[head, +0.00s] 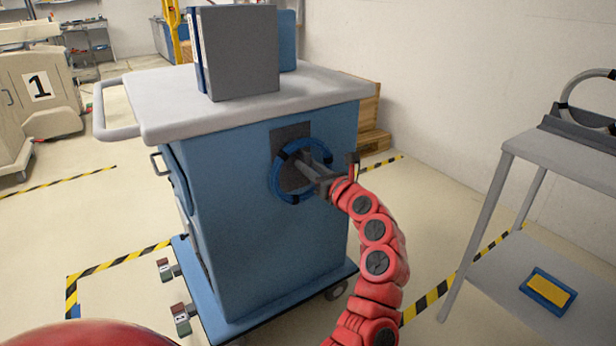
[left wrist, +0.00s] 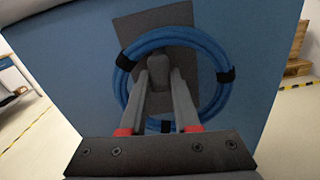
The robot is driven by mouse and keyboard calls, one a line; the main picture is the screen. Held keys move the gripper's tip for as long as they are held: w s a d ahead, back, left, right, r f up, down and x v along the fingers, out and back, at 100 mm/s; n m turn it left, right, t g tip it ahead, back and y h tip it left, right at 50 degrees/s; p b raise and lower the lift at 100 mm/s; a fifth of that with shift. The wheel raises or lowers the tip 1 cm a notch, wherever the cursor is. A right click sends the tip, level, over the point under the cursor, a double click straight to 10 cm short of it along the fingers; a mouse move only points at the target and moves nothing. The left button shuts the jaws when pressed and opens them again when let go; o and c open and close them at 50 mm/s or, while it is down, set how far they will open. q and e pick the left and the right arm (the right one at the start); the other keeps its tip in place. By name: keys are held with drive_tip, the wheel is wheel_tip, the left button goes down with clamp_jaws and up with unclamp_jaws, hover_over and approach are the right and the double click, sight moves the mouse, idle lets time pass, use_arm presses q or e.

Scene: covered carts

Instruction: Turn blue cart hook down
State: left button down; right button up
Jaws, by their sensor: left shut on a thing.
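The blue cart (head: 250,245) stands in front of me with a light grey top. On its side is a dark grey plate (head: 283,132) with a small grey hook (left wrist: 184,60), best seen in the left wrist view. A coiled blue hose with black straps (head: 276,180) hangs around the hook; the coil also shows in the left wrist view (left wrist: 222,92). My left gripper (head: 308,158) reaches inside the coil, its fingers shut on the hook. In the head view the fingers largely hide the hook, so its exact tilt is unclear. My right gripper is not in view.
A grey box (head: 238,55) and blue folders stand on the cart top. A grey side table (head: 575,160) stands at the right with a yellow-and-blue pad (head: 549,290) on its lower shelf. A cart marked 1 (head: 38,85) stands far left. Striped tape marks the floor.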

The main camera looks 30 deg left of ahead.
use_arm(q)
drive_tip(key=shift+w+f+n+b, duration=0.1)
drive_tip(key=shift+n+b, duration=0.35)
drive_tip(key=shift+n, duration=0.15)
drive_tip(key=c, duration=0.6)
unclamp_jaws()
drive_tip(key=shift+c, duration=0.2)
drive_tip(key=shift+d, duration=0.15)
drive_tip(key=p+v, duration=0.3)
drive_tip(key=v, duration=1.4)
